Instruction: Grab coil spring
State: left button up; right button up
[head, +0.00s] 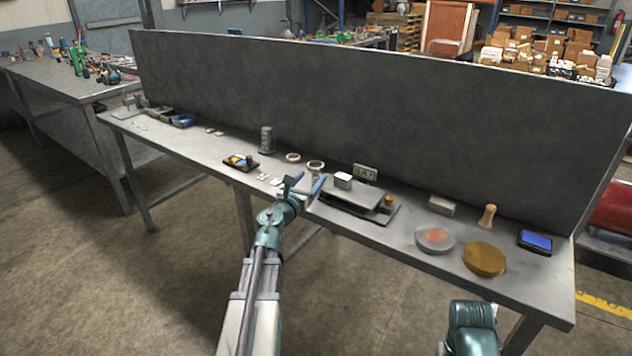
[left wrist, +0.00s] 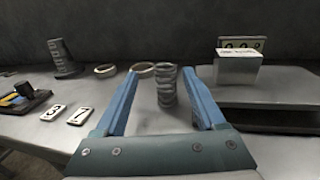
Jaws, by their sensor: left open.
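A grey coil spring (left wrist: 166,88) stands upright on the bench, seen between the blue fingers of my left gripper (left wrist: 161,76) in the left wrist view. The gripper is open, with the spring ahead of it and slightly right of the middle of the gap; I cannot tell whether it touches. In the head view my left gripper (head: 304,186) is over the bench's front part, and the spring is hard to make out near a pale ring there. My right gripper is out of view; only part of my right arm shows at the bottom right.
The bench (head: 395,238) has a tall dark back panel (head: 380,115). A scale (head: 350,205) carrying a metal block (head: 343,181) is close right of the gripper. A dark ribbed stack (head: 266,140), a ring (head: 293,157) and number tiles (left wrist: 80,116) are to the left. Round discs (head: 484,259) lie right.

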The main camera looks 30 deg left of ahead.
pick_arm(q)
jog(key=shift+w+r, duration=0.15)
jog(key=shift+w, duration=2.9)
jog(key=shift+s, duration=0.1)
jog(key=shift+c, duration=0.2)
grip_shut()
